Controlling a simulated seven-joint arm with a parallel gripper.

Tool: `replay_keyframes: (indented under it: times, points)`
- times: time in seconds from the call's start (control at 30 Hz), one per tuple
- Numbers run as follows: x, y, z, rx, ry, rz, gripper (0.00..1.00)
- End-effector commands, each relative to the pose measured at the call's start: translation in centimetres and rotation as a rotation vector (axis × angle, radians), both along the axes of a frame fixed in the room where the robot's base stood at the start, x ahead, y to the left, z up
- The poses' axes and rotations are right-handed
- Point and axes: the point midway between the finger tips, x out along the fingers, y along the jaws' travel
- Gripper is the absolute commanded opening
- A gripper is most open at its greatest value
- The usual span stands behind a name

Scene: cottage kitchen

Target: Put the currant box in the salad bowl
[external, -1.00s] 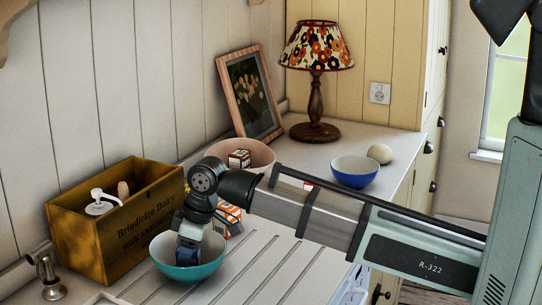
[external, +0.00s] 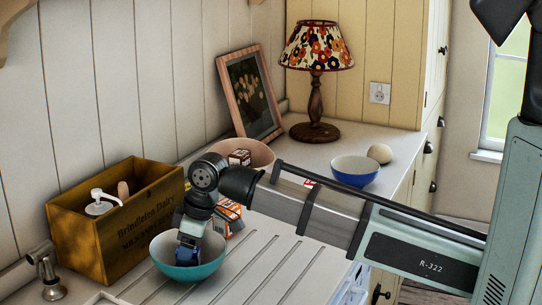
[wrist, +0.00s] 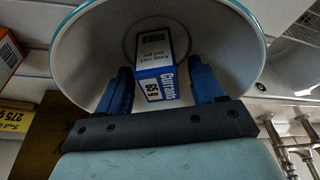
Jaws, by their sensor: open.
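The currant box (wrist: 155,72), blue and white with "Currants" printed on it, is inside the teal bowl (wrist: 82,62) in the wrist view. The teal bowl also shows in the external view, on the ribbed draining board (external: 202,273). My gripper (external: 189,250) points down into this bowl. In the wrist view its blue fingers (wrist: 164,80) are open, one on each side of the box, with a visible gap at the right. In the external view I cannot clearly tell the box from the fingers. I cannot tell whether the box touches the bowl's bottom.
An orange-and-white box (external: 230,217) stands just behind the teal bowl. A wooden crate (external: 85,235) is close on the left. A pinkish bowl (external: 262,157) holding a box, a blue bowl (external: 355,174), an egg (external: 380,153) and a lamp (external: 316,100) are farther back.

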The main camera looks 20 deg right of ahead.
Motion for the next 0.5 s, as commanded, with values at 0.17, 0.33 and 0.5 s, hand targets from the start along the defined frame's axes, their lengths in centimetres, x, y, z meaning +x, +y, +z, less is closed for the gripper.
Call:
replay_keyframes:
  times: [0.17, 0.33, 0.5]
  points:
    - [-0.3, -0.7, 2.5, 0.002, -0.002, 0.0, 0.68]
    - [-0.6, -1.4, 5.1, 0.002, -0.002, 0.0, 0.68]
    - [-0.9, -2.1, 7.5, 0.002, -0.001, 0.0, 0.68]
